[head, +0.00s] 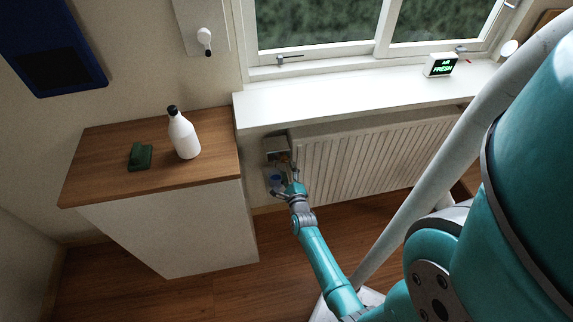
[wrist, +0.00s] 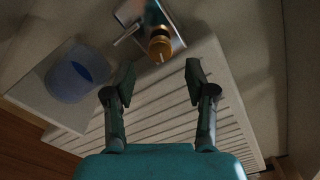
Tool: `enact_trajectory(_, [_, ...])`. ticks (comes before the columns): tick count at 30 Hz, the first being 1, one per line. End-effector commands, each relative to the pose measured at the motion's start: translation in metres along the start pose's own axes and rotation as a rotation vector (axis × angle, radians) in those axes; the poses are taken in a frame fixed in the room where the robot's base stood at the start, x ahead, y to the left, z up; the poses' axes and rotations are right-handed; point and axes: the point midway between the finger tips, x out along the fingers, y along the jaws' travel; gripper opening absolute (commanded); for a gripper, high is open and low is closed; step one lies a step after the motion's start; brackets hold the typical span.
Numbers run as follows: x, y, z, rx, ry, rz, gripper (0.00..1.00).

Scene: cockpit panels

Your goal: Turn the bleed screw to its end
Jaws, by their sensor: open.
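The bleed screw (wrist: 160,45) is a brass-coloured, rounded piece on a metal plate, at the top middle of the wrist view. In the head view a metal fitting (head: 276,147) shows at the upper left end of the radiator (head: 370,155); the screw is mostly hidden there by my arm. My gripper (wrist: 159,76) is open and empty. Its two fingers are wide apart, pointing towards the screw, which appears between and beyond their tips. I see no contact with the screw. In the head view my gripper (head: 288,183) is beside the radiator's left end.
A blue cup-like container (wrist: 78,72) stands on a pale holder (wrist: 45,100) left of my gripper in the wrist view. The cabinet (head: 180,230) with a white bottle (head: 184,137) and a green object (head: 140,156) is to the left. The window sill (head: 340,92) overhangs the radiator.

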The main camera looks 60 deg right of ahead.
Motion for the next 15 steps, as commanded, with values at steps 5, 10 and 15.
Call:
enact_trajectory(5, [-0.035, 0.001, -0.001, 0.000, 0.001, 0.002, 0.55])
enact_trajectory(10, [-0.057, 0.001, 0.000, -0.001, -0.001, 0.001, 0.55])
enact_trajectory(15, [-0.068, 0.000, 0.000, 0.000, 0.000, 0.000, 0.55])
